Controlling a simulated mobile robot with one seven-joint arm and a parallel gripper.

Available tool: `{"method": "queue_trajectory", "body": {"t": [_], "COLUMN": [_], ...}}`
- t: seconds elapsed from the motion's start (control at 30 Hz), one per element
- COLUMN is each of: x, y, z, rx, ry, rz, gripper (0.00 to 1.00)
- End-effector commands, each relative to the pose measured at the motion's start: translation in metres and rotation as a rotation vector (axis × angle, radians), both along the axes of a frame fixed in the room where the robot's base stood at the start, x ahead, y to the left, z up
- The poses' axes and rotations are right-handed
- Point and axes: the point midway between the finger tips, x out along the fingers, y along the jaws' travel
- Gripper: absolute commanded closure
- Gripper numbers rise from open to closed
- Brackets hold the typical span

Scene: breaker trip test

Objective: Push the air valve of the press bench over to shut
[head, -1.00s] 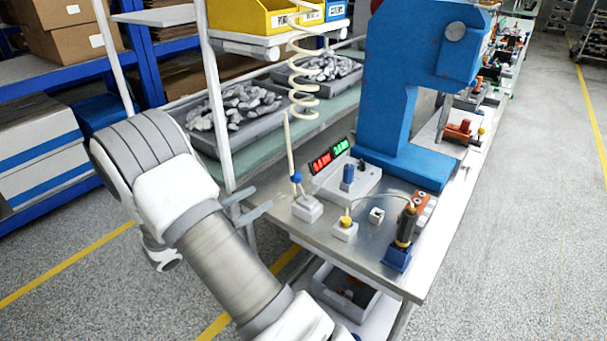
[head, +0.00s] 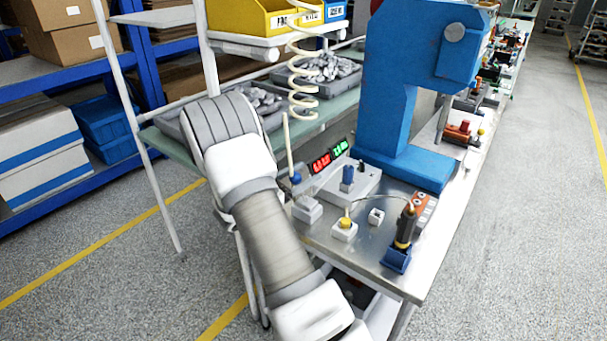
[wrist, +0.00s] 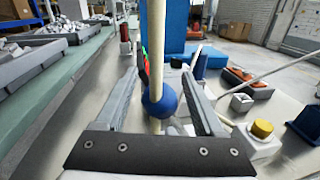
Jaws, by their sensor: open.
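A white block (head: 307,210) with a blue ball (head: 295,178) and an upright cream rod or hose (head: 288,142) stands at the left edge of the bench; I take it for the air valve. In the wrist view the blue ball (wrist: 160,101) and the cream rod (wrist: 156,45) show between the fingers of my gripper (wrist: 158,75). The gripper is open, with a finger on each side. I cannot tell whether either finger touches the ball or rod.
The blue press (head: 392,110) stands behind. A grey box with a blue knob (head: 347,178), a yellow-button box (head: 344,228), a small white cube (head: 376,216) and a black tool in a blue holder (head: 398,258) stand to the right. A coiled hose (head: 303,85) hangs above.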

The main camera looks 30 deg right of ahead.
Motion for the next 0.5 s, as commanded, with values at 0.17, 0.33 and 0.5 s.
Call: {"method": "queue_trajectory", "body": {"t": [0.17,0.33,0.5], "x": [0.0002,0.0002,0.0002], "y": [-0.0007,-0.0005,-0.0003], "z": [-0.0001,-0.0001,-0.0001], "rx": [0.0,0.0,0.001], "ry": [0.0,0.0,0.0], "rz": [0.0,0.0,0.0], "gripper": [0.3,0.47,0.78]}}
